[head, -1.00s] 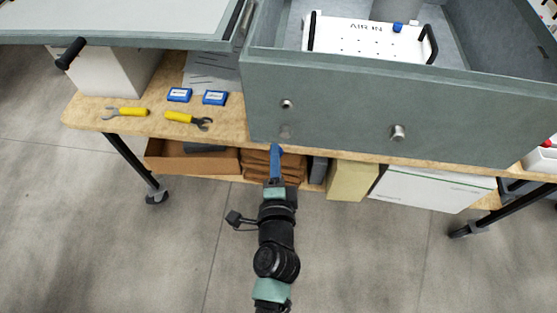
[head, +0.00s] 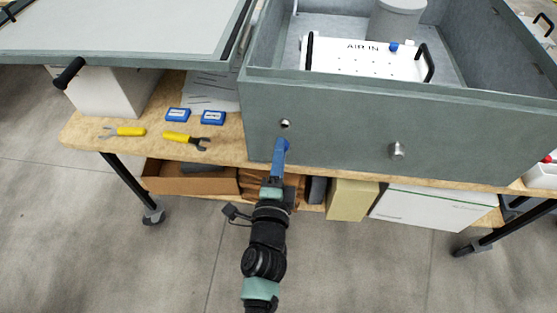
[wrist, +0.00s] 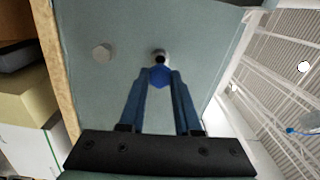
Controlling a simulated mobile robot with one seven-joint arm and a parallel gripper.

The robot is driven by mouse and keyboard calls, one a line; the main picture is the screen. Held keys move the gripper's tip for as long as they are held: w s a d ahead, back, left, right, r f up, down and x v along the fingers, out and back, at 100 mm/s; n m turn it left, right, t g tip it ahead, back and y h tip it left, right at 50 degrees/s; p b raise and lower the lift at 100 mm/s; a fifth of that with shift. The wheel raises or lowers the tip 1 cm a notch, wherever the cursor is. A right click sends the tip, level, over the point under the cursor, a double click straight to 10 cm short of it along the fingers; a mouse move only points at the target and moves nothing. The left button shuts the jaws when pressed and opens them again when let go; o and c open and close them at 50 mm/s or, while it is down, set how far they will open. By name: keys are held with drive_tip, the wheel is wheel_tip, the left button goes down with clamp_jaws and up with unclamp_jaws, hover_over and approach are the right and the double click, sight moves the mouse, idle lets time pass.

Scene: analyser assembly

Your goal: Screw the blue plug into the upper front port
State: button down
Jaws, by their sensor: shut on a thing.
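The grey analyser housing (head: 340,130) has a round metal port (head: 285,123) with a dark opening on its front, which also shows in the wrist view (wrist: 161,55). A second metal fitting (head: 397,150) sits to the right and lower; it shows at the left in the wrist view (wrist: 102,53). My gripper (head: 281,143) is just below the first port in the head view. In the wrist view, its blue fingers (wrist: 160,84) are shut on the blue plug (wrist: 160,77). The plug is close in front of the port, whose opening still shows. I cannot tell whether they touch.
Cartons (head: 352,199) stand on the shelf below. A white AIR IN panel (head: 365,58) is inside the open housing.

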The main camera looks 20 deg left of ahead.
drive_tip(key=n+p, duration=0.1)
drive_tip(key=n, duration=0.2)
drive_tip(key=w+n+p, duration=0.1)
drive_tip(key=n, duration=0.2)
drive_tip(key=n+p, duration=0.1)
drive_tip(key=n, duration=0.2)
drive_tip(key=shift+w+a+r+n, duration=0.25)
drive_tip(key=shift+w+n, duration=0.05)
drive_tip(key=shift+w, duration=0.05)
drive_tip(key=n+p, duration=0.1)
drive_tip(key=n, duration=0.2)
drive_tip(key=shift+w+p, duration=0.15)
drive_tip(key=shift+p, duration=0.15)
drive_tip(key=n, duration=0.3)
drive_tip(key=n+p, duration=0.1)
drive_tip(key=n, duration=0.1)
drive_tip(key=shift+w+f+n, duration=0.15)
drive_tip(key=shift+n, duration=0.25)
drive_tip(key=n, duration=0.2)
drive_tip(key=n+p, duration=0.1)
drive_tip(key=n, duration=0.1)
drive_tip(key=shift+w+a+f+n, duration=0.1)
drive_tip(key=shift+w+a+n, duration=0.05)
drive_tip(key=shift+n, duration=0.15)
drive_tip(key=shift+f+b, duration=0.1)
drive_tip(key=shift+b, duration=0.2)
drive_tip(key=shift+w+a, duration=0.15)
drive_tip(key=shift+w, duration=0.55)
